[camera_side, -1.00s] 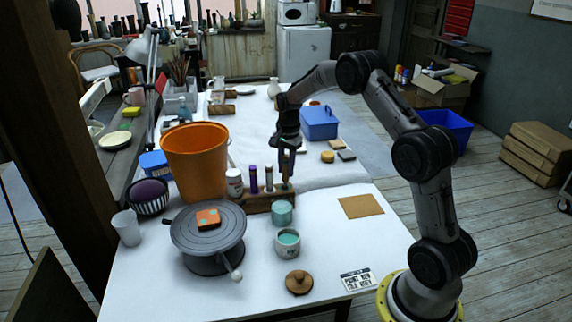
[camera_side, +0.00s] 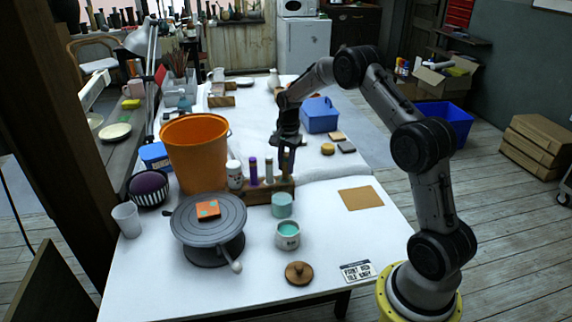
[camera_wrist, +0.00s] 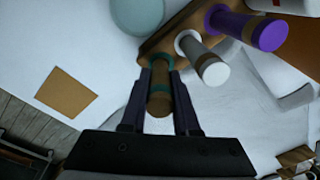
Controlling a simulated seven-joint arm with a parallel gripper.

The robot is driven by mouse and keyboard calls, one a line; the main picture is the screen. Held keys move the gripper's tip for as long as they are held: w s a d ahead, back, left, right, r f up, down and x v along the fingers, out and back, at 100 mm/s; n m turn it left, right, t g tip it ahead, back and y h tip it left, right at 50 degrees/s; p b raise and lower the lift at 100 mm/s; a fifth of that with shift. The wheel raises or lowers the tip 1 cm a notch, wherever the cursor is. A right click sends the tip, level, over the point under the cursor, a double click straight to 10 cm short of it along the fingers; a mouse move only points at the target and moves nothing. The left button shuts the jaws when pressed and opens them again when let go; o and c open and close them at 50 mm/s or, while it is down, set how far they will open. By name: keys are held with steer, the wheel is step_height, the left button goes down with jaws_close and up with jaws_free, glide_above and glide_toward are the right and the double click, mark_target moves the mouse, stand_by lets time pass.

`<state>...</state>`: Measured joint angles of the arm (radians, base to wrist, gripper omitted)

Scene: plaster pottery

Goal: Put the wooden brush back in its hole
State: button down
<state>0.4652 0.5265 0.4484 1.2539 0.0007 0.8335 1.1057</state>
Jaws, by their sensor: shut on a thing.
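The wooden brush (camera_wrist: 160,88), brown with teal bands, is between the two fingers of my gripper (camera_wrist: 160,85) in the wrist view. My gripper (camera_side: 287,158) is shut on it and points down over the right end of the wooden rack (camera_side: 257,197). The brush also shows below the fingers in the side view (camera_side: 286,172). The rack shows in the wrist view too (camera_wrist: 150,48), with the brush's far end at its edge. I cannot tell whether the brush tip is inside its hole or just above it; the hole is hidden.
A white-topped tool (camera_side: 269,169) and a purple-topped tool (camera_side: 253,170) stand in the rack, close left of my gripper. A teal cup (camera_side: 281,206) stands just in front. An orange bucket (camera_side: 195,155) stands left. The tabletop right of the rack is clear, with a brown square (camera_side: 358,198).

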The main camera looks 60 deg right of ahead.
steer(key=shift+f, duration=0.3)
steer(key=c, duration=0.6)
jaws_free()
steer(key=shift+r, duration=0.1)
